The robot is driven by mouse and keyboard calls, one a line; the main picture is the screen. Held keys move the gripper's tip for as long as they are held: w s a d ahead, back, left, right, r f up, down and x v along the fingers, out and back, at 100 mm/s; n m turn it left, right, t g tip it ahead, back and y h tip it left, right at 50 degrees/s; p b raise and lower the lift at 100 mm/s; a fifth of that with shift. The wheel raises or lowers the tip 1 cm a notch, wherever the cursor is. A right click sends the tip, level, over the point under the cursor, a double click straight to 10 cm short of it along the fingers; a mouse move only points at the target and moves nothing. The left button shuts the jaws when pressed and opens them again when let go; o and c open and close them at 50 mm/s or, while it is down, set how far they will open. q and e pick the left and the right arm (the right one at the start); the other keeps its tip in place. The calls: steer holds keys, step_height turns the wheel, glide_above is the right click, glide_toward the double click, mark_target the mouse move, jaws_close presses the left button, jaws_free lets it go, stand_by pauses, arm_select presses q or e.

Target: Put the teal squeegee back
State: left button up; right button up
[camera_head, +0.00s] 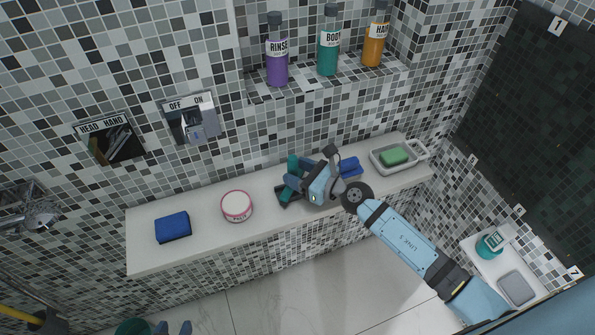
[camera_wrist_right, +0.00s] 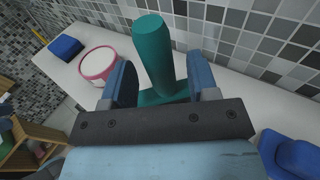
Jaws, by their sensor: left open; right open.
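The teal squeegee (camera_head: 293,163) is on the white ledge, partly hidden by my right gripper in the head view. In the right wrist view its thick teal handle (camera_wrist_right: 153,55) rises between the two blue fingers, with a teal crosspiece low behind the palm. My right gripper (camera_head: 293,182) is open around the handle, one finger on each side; in the wrist view (camera_wrist_right: 161,80) I cannot tell whether either finger touches it.
On the ledge (camera_head: 145,250) are a blue cloth (camera_head: 172,227), a pink-rimmed jar (camera_head: 237,206), a blue item (camera_head: 350,167) and a dish (camera_head: 418,151) with green soap (camera_head: 394,157). Purple (camera_head: 277,65), teal (camera_head: 328,53) and orange (camera_head: 374,48) bottles stand in the niche above.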

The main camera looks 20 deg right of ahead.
steer(key=b+v, duration=0.2)
steer(key=v, duration=0.9)
steer(key=s+a+f+n+h, duration=0.1)
steer(key=s+f+n, duration=0.4)
steer(key=n, duration=0.5)
steer(key=s+a+f+n+g+h, duration=0.1)
steer(key=s+f+n, duration=0.4)
steer(key=n, duration=0.6)
steer(key=s+a+f+n+g+h, duration=0.1)
steer(key=s+a+f+n+h, duration=0.2)
steer(key=n, duration=0.7)
step_height(320, 180, down, 2)
steer(key=s+h, duration=0.1)
steer(key=s, duration=0.1)
steer(key=shift+s+n+h, duration=0.3)
steer(key=shift+s, duration=0.05)
steer(key=shift+f, duration=0.1)
